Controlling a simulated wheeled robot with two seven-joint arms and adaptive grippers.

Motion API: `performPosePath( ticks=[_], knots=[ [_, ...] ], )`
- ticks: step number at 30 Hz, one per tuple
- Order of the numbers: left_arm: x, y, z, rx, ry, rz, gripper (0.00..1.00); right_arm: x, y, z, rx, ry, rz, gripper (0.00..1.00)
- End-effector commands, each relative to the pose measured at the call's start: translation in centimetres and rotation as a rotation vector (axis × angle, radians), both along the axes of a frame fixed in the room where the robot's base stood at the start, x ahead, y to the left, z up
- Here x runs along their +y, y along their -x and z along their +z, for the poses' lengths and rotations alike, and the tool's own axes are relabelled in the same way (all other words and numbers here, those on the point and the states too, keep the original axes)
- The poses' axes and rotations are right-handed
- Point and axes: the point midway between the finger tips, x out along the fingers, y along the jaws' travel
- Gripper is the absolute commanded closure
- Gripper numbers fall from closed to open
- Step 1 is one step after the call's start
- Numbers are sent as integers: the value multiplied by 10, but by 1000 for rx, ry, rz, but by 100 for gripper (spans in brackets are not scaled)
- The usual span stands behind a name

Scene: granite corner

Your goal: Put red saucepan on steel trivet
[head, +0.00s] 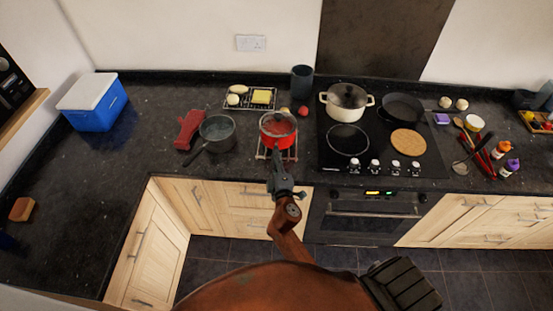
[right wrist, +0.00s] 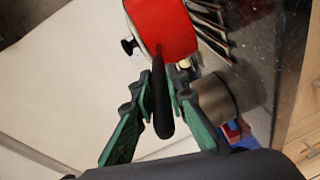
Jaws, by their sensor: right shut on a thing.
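The red saucepan (head: 278,137) is over the steel trivet (head: 262,154), whose wires show below and beside it. I cannot tell whether its base touches the trivet. My right gripper (head: 277,164) is at the near side of the pan, shut on its handle. In the right wrist view the red pan body (right wrist: 167,28) is at the top, and its black handle (right wrist: 161,90) runs between my green fingers (right wrist: 162,105). Trivet bars (right wrist: 208,18) show beside the pan there. My left gripper is not in view.
A grey saucepan (head: 217,134) and a red cloth-like item (head: 188,130) lie to the left. The black hob (head: 375,150) with a cream pot (head: 345,114) is to the right. A rack with food (head: 238,105) and a dark cup (head: 301,85) stand behind. The left counter is mostly clear.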

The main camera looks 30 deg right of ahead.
Motion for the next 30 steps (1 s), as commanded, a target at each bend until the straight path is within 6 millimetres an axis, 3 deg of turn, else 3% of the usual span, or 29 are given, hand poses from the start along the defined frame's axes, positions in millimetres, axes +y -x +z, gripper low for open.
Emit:
performPosePath(
  ticks=[6, 17, 18, 25, 30],
  knots=[
    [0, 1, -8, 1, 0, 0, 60, 1, 0, -20, -7, 6, 3, 100],
    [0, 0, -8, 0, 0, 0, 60, 1, 0, -22, -10, 5, 3, 100],
    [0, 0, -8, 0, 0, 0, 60, 0, 1, -30, 3, -2, -1, 86],
    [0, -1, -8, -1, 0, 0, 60, 0, 1, -29, 3, -1, -1, 70],
    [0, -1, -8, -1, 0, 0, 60, 0, 1, -29, 3, -1, -1, 69]
  ],
)
